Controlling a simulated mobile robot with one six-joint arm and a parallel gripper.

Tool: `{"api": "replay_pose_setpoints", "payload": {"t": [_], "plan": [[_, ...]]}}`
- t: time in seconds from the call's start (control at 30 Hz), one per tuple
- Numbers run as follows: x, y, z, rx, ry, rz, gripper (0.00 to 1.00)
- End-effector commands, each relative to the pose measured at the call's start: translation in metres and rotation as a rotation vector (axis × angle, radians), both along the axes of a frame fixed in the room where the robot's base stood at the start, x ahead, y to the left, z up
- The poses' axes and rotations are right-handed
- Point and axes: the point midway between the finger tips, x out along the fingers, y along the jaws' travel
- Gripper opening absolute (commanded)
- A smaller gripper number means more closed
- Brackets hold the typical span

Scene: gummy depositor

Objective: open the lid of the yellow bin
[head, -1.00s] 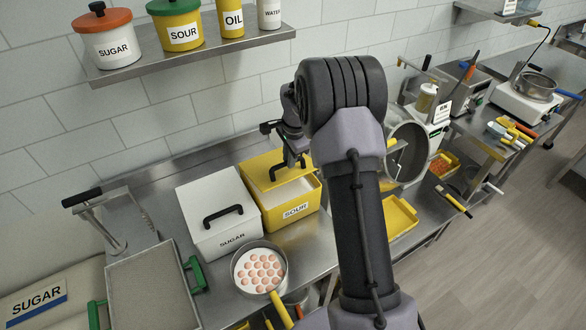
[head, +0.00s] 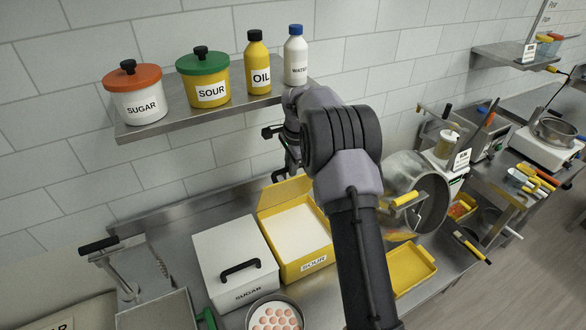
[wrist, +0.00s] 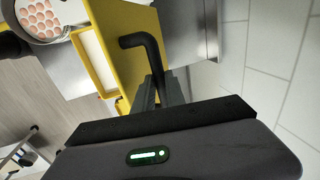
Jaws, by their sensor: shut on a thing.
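The yellow bin labelled SOUR (head: 313,262) stands on the steel counter, with white powder showing inside. Its yellow lid (head: 283,194) is tilted up steeply at the bin's back edge, so the bin is open. In the wrist view the lid (wrist: 118,25) shows beside the bin's rim (wrist: 88,62), with a bent black handle (wrist: 140,41) on it. My gripper (wrist: 157,92) is shut on this handle. In the head view my gripper (head: 281,173) is behind the raised lid, and its fingers are partly hidden.
A white SUGAR bin (head: 215,250) with a closed lid stands directly left of the yellow bin. A pan of pink gummies (head: 253,312) is in front. A steel drum (head: 425,195) and a yellow tray (head: 428,268) are on the right. A shelf (head: 190,117) with containers hangs above.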

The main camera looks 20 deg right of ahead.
Motion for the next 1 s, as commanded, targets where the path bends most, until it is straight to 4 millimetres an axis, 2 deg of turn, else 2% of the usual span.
{"api": "replay_pose_setpoints", "payload": {"t": [0.57, 0.6, 0.67, 1.0], "plan": [[0.0008, 0.0014, -0.0034, 0.004, 0.008, -0.001, 0.0], [0.0009, 0.0013, -0.0033, 0.004, 0.008, -0.001, 0.23], [0.0011, 0.0012, -0.0027, 0.003, 0.007, -0.001, 0.35], [0.0014, 0.0005, 0.0029, 0.002, 0.003, -0.001, 0.37]]}}
